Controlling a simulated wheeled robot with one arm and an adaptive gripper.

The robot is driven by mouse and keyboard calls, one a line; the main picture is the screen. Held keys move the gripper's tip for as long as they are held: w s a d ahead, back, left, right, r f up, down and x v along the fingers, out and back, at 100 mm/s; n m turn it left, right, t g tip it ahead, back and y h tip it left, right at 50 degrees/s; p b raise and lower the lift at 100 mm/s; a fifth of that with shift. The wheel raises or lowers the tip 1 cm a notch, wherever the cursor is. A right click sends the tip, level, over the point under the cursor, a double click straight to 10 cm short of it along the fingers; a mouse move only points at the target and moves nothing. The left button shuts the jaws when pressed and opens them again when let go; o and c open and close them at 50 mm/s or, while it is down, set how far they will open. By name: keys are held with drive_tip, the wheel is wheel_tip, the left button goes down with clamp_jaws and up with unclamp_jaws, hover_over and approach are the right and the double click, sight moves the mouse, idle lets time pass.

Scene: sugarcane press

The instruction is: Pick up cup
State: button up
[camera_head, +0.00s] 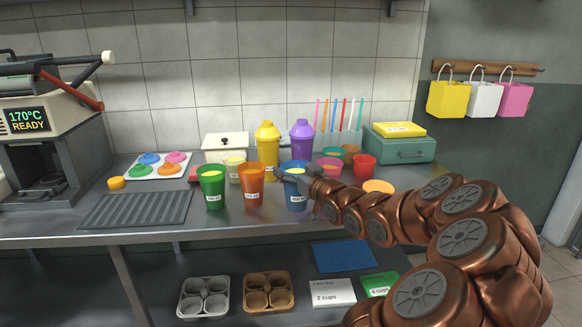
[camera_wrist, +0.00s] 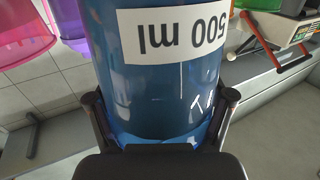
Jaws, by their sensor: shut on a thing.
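A blue cup (camera_head: 296,198) with a white label and yellowish contents at its rim stands upright near the front of the steel counter. In the wrist view the blue cup (camera_wrist: 165,95) fills the middle, and its upside-down label reads 500 ml. My gripper (camera_wrist: 160,110) has one finger on each side of the cup and is shut on it. In the head view my gripper (camera_head: 312,184) reaches the cup from the right. Whether the cup's base touches the counter is hard to tell.
A green cup (camera_head: 211,188) and an orange cup (camera_head: 250,186) stand left of the blue cup. Behind are yellow (camera_head: 268,145) and purple (camera_head: 302,142) shakers. A red cup (camera_head: 364,166) stands to the right. A ridged drain mat (camera_head: 135,210) lies left. Cup carriers (camera_head: 268,292) sit on the lower shelf.

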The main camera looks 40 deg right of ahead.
sight(295, 192)
drive_tip(key=shift+s+a+r, duration=0.15)
drive_tip(key=shift+s+a, duration=0.6)
drive_tip(key=shift+s, duration=0.25)
drive_tip(key=shift+s+a+r, duration=0.15)
drive_tip(key=shift+s+a, duration=0.6)
drive_tip(key=shift+s, duration=0.25)
